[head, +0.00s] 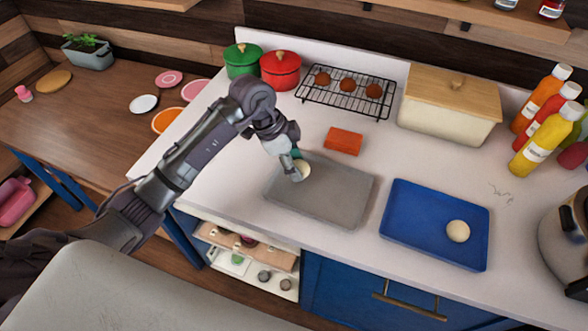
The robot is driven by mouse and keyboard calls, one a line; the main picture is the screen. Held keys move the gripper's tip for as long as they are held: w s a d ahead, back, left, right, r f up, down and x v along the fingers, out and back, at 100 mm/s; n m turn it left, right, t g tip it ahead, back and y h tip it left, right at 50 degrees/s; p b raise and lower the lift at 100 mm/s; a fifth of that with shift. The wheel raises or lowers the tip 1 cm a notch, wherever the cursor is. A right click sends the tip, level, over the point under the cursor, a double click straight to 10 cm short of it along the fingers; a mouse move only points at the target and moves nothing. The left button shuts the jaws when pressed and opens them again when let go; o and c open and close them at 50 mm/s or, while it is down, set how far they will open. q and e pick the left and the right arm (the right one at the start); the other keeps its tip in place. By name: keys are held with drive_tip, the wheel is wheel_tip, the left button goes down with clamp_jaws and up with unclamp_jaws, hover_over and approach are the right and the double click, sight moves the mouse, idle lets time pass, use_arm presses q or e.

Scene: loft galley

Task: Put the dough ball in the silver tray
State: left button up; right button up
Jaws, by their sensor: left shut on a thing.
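The silver tray (335,198) lies flat on the white counter in the middle of the head view. My left gripper (298,172) is shut on a pale dough ball (305,168) at the tray's back left part. The fingers hide part of this ball, and I cannot tell whether it touches the tray. A second pale dough ball (458,231) sits on the blue tray (410,212) to the right. My right gripper is not in view.
An orange-red block (343,141) lies just behind the silver tray. A black wire rack (330,100) with brown balls, a cream bread box (450,112) and red (281,72) and green (242,62) pots stand at the back. Sauce bottles (548,138) and a kettle-like pot (566,240) are at right.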

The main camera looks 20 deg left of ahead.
use_arm(q)
drive_tip(key=f, duration=0.2)
drive_tip(key=f+p, duration=0.1)
drive_tip(key=shift+a+f, duration=0.2)
drive_tip(key=shift+f, duration=0.45)
drive_tip(key=o, duration=1.2)
drive_tip(key=b+v, duration=0.1)
drive_tip(key=v, duration=1.1)
drive_tip(key=shift+b, duration=0.4)
